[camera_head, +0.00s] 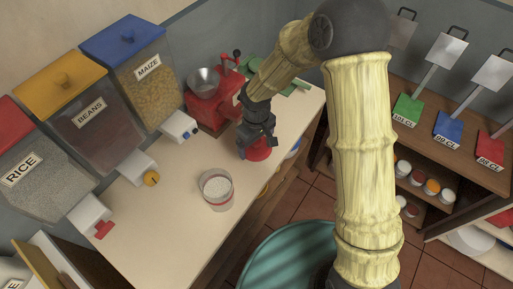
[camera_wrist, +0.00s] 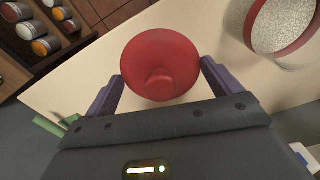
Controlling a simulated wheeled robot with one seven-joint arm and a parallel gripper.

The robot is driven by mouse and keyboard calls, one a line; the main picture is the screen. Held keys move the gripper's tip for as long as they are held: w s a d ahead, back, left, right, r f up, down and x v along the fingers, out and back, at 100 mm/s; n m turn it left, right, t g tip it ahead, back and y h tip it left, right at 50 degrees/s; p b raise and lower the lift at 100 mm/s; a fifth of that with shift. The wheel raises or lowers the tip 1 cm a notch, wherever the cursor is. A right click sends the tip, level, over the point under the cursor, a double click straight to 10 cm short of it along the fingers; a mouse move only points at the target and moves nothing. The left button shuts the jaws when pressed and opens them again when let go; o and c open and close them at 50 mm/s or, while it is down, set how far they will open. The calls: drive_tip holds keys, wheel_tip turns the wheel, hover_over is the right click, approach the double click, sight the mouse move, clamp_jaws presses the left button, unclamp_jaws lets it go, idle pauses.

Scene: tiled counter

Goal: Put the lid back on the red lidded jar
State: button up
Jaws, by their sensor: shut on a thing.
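The jar (camera_head: 217,203) stands open and upright on the pale counter, with a red band and white grains inside. It also shows in the wrist view at the upper right, as a red rim (camera_wrist: 253,22) around the grains. My gripper (camera_head: 256,143) is behind and to the right of the jar in the head view. It is shut on the round red lid (camera_wrist: 160,60), whose knob lies between the fingers. The lid also shows below the fingers in the head view (camera_head: 259,154), apart from the jar. I cannot tell its exact height above the counter.
Rice (camera_head: 40,165), beans (camera_head: 90,110) and maize (camera_head: 150,85) dispensers line the wall, their spouts over the counter. A red grinder (camera_head: 205,103) stands behind my gripper. The counter (camera_head: 160,240) is clear left of the jar. Shelves with scoops (camera_head: 408,108) stand at right.

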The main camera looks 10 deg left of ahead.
idle(0.6)
drive_tip(key=w+d+f+m, duration=0.2)
drive_tip(key=d+f+m, duration=0.1)
drive_tip(key=d, duration=0.5)
drive_tip(key=w+d+f+m, duration=0.3)
drive_tip(key=d+f+m, duration=0.1)
drive_tip(key=d, duration=0.5)
drive_tip(key=w+d+f+m, duration=0.2)
drive_tip(key=d+f, duration=0.3)
drive_tip(key=d, duration=0.3)
drive_tip(key=shift+w+d+f+m, duration=0.15)
drive_tip(key=shift+d+f+m, duration=0.2)
drive_tip(key=shift+m, duration=0.55)
